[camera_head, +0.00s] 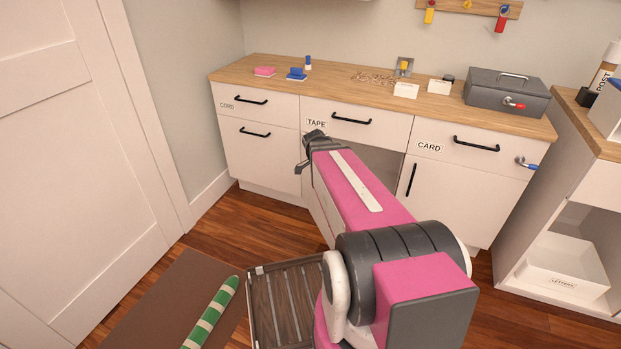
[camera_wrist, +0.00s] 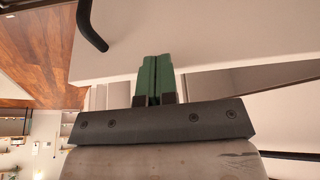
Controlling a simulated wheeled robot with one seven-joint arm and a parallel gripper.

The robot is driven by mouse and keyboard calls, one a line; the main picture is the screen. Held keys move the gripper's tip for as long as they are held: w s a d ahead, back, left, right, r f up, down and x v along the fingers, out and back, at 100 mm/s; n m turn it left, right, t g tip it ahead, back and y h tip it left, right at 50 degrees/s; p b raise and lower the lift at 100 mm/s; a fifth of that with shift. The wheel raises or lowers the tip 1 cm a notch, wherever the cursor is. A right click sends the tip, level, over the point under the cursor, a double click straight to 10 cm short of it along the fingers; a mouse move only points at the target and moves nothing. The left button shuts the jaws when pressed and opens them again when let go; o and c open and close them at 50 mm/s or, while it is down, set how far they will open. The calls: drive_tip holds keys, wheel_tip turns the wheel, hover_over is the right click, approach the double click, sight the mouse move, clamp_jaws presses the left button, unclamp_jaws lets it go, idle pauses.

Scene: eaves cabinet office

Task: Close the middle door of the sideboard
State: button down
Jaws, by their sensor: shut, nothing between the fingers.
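The white sideboard (camera_head: 262,150) stands against the back wall with a wooden top. Its middle door (camera_head: 320,205) shows as a narrow white panel below the TAPE drawer (camera_head: 345,122). It stands open, with part of the bay behind it (camera_head: 378,162) exposed, and my pink arm hides much of it. My gripper (camera_wrist: 158,62) is shut and empty, its green fingers together. In the wrist view the fingertips are at the edge of a white panel (camera_wrist: 200,30) with a black handle (camera_wrist: 90,25); I cannot tell whether they touch it. In the head view the fingertips are hidden.
The left CORD and right CARD (camera_head: 430,147) drawers look shut. A grey cash box (camera_head: 507,93) and small items stand on the top. A slatted crate (camera_head: 285,305), brown mat (camera_head: 170,300) and green-striped roll (camera_head: 212,313) lie on the floor. A shelf unit (camera_head: 580,215) is right.

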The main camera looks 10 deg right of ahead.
drive_tip(key=w+d+n, duration=0.1)
drive_tip(key=w+d, duration=0.2)
drive_tip(key=d, duration=0.4)
drive_tip(key=w+d+n+t, duration=0.1)
drive_tip(key=w+d, duration=0.3)
drive_tip(key=d, duration=0.4)
drive_tip(key=w+d+n, duration=0.2)
drive_tip(key=w+d, duration=0.1)
drive_tip(key=d, duration=0.5)
drive_tip(key=shift+w+d+n+t+y, duration=0.2)
drive_tip(key=shift+w+n+t+y, duration=0.1)
drive_tip(key=shift+n+t, duration=0.1)
drive_tip(key=shift+s, duration=0.1)
drive_tip(key=s+a+r, duration=0.4)
drive_tip(key=s+r, duration=0.2)
drive_tip(key=r, duration=0.3)
drive_tip(key=shift+a+r, duration=0.15)
drive_tip(key=shift+a, duration=0.2)
drive_tip(key=s+a+f+n+y, duration=0.1)
drive_tip(key=s+a+f+n, duration=0.3)
drive_tip(key=a, duration=0.6)
drive_tip(key=s+a+f+n+g+y, duration=0.1)
drive_tip(key=s+a+f+n, duration=0.2)
drive_tip(key=a, duration=0.8)
drive_tip(key=s+a+f+n+g+y, duration=0.1)
drive_tip(key=s+a+f+n, duration=0.3)
drive_tip(key=a, duration=0.6)
drive_tip(key=shift+s+a+f+n+y, duration=0.2)
drive_tip(key=shift+s+f+n+y, duration=0.15)
drive_tip(key=shift+s, duration=0.5)
